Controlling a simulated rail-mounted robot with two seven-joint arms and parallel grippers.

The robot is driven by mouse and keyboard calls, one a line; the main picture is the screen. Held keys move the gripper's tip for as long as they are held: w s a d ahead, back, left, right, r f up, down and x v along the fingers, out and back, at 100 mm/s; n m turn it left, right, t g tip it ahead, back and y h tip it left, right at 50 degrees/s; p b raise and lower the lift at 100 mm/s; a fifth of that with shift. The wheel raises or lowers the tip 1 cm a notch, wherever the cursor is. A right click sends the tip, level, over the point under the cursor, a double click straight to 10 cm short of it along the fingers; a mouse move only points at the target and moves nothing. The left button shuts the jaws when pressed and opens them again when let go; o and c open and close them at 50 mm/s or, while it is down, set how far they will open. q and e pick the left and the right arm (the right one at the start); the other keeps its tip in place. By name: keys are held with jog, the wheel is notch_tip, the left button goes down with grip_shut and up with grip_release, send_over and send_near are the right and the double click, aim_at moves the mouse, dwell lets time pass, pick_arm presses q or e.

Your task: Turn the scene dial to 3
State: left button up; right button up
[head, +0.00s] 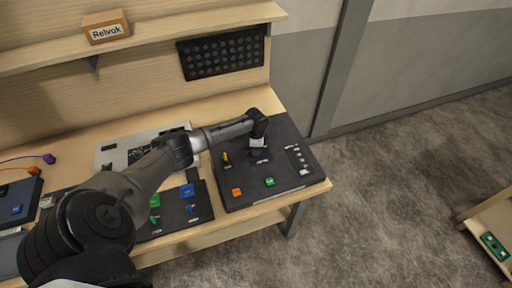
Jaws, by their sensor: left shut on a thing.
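The dark console panel (235,193) lies on the right end of the wooden bench. My left arm reaches across from the left, and my left gripper (257,149) points down over the upper middle of this panel. It is shut on what seems to be the scene dial, which is mostly hidden under it. The dial's position and numbers cannot be read. A yellow lever (226,157) stands to the left of the gripper. An orange button (237,192) and a green button (270,182) sit along the panel's front. My right gripper is not in view.
White sliders or switches (303,165) are on the panel's right. A second dark panel (175,218) with blue and green parts lies to the left. A shelf (200,38) carries a Relvok box (106,27).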

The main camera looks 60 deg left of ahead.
pick_arm(q)
jog(key=shift+m, duration=0.9)
jog(key=o, duration=0.9)
jog(key=shift+r, duration=0.1)
jog(key=shift+r, duration=0.3)
notch_tip(320, 180, up, 13)
